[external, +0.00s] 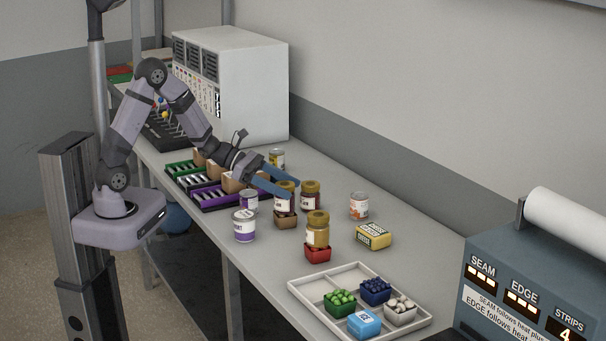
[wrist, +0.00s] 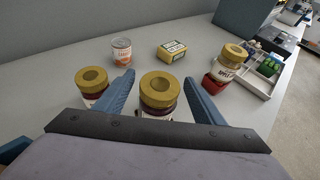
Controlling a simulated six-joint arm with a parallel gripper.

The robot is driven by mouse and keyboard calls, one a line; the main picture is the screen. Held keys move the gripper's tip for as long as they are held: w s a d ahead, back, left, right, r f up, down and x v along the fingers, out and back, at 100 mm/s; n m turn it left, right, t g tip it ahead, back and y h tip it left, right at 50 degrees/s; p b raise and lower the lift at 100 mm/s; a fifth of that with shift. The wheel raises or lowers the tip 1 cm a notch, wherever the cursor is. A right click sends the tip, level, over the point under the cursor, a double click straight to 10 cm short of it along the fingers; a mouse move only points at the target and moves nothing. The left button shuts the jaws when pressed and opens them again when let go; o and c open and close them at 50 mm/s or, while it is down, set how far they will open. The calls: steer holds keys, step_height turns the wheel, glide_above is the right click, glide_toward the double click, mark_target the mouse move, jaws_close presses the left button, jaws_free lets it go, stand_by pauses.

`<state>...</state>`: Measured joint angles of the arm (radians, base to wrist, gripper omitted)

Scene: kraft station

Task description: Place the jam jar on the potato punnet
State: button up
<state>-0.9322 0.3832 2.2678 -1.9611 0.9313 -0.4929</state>
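A dark red jar with a gold lid (external: 285,198) appears to stand upright on the brown punnet (external: 287,221). It also shows in the wrist view (wrist: 160,91), between the blue fingers of my gripper (wrist: 163,96), with a gap on each side. My gripper (external: 290,187) is open around or just above this jar in the external view. A second gold-lidded jar (external: 310,196) stands close by, at left in the wrist view (wrist: 93,83). The jar's lower part is hidden in the wrist view.
Another gold-lidded jar (external: 318,230) stands on a red punnet (external: 317,254). An orange-labelled tin (external: 359,206), a yellow box (external: 373,236) and purple-labelled tins (external: 244,226) stand nearby. A pale tray (external: 307,291) holds several small items. The bench between box and tray is clear.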

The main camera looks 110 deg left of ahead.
steer(key=shift+r, duration=0.1)
steer(key=shift+s+r, duration=0.1)
steer(key=shift+r, duration=0.05)
steer(key=b+v, duration=0.1)
steer(key=v, duration=1)
steer(key=shift+s, duration=0.35)
steer(key=shift+d+r, duration=0.1)
